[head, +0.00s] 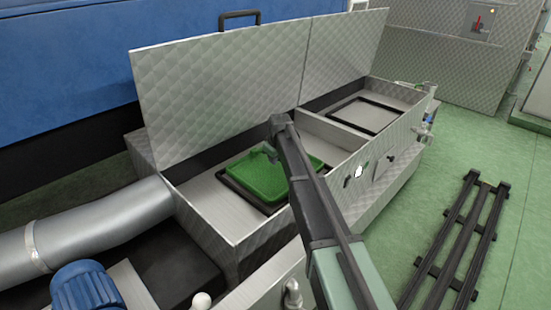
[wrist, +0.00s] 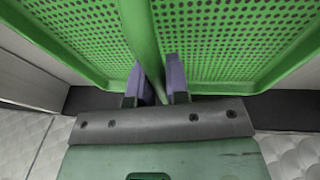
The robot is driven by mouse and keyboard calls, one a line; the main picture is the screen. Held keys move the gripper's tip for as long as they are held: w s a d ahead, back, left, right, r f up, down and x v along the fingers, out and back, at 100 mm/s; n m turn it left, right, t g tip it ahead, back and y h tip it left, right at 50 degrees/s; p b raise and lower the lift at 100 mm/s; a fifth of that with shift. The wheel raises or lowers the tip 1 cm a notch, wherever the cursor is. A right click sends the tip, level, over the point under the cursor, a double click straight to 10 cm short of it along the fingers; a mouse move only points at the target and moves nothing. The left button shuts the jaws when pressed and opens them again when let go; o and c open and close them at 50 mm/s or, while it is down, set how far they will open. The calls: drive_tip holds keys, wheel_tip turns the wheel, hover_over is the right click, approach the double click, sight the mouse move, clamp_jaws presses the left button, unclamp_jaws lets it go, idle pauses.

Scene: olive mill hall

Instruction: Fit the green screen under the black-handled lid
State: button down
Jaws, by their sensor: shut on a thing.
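The green screen (head: 258,176) is a perforated tray-like panel with a raised rim. In the head view it is in the left compartment, over a black frame (head: 232,189); I cannot tell whether it is seated or slightly above. The left lid (head: 220,85) stands open behind it, with a black handle (head: 240,14) on its top edge. In the wrist view my gripper (wrist: 157,88) is shut on the middle bar of the screen (wrist: 225,40), its two purple fingers on either side. My arm hides part of the screen's right side in the head view.
A right compartment (head: 410,97) has an empty black frame (head: 365,115) under its own open lid (head: 345,50). A divider (head: 335,131) separates the compartments. A fat grey pipe (head: 100,222) and a blue motor (head: 85,287) are at lower left. Dark rails (head: 458,245) lie on the green floor.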

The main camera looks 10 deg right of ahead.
drive_tip(key=shift+f+b, duration=0.8)
drive_tip(key=shift+f, duration=0.05)
drive_tip(key=c, duration=1)
unclamp_jaws()
drive_tip(key=shift+c, duration=0.2)
drive_tip(key=p+v, duration=1)
drive_tip(key=shift+r, duration=0.4)
drive_tip(key=shift+s, duration=0.1)
